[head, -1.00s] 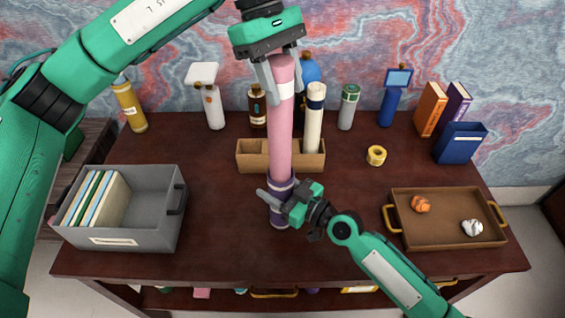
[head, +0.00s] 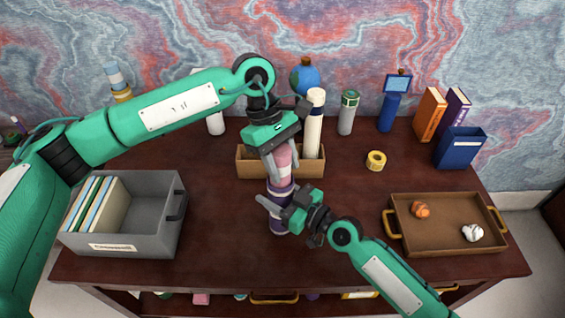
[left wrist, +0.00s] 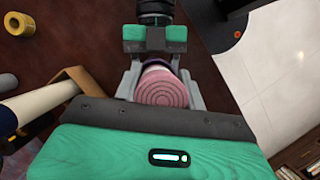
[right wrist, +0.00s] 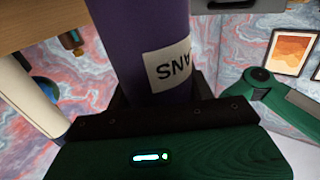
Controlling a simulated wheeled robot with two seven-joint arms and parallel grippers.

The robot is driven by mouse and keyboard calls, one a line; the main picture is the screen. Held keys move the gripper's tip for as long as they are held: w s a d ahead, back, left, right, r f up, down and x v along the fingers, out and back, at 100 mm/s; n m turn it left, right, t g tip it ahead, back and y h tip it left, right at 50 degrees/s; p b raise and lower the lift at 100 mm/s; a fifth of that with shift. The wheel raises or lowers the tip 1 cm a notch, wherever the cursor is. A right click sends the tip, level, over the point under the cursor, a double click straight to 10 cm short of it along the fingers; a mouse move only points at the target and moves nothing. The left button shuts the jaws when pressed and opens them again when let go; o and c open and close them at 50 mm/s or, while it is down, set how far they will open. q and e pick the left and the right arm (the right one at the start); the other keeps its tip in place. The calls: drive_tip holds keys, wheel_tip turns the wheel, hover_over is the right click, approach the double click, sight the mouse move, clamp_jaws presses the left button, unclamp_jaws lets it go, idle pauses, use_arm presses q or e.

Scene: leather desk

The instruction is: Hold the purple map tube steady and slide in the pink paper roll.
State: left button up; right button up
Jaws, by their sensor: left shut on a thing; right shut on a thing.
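The purple map tube (head: 281,222) stands upright near the middle of the desk. My right gripper (head: 279,206) is shut on it; the tube and its white label fill the middle of the right wrist view (right wrist: 135,45). The pink paper roll (head: 283,154) stands in the tube's top, with only a short length showing above it. My left gripper (head: 282,168) is shut on the roll just above the tube. In the left wrist view the roll's spiral end (left wrist: 162,92) shows between the fingers, with a bit of the tube behind it.
A wooden holder (head: 252,163) with a cream roll (head: 314,130) stands just behind. A grey file box (head: 125,238) is at left, a brown tray (head: 445,242) at right, and yellow tape (head: 376,160) behind the tray. The desk's front middle is clear.

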use_arm(q)
drive_tip(key=shift+f, duration=0.25)
drive_tip(key=o, duration=1.4)
drive_tip(key=shift+c, duration=0.2)
drive_tip(key=v, duration=1.2)
use_arm(e)
drive_tip(key=o, duration=1.1)
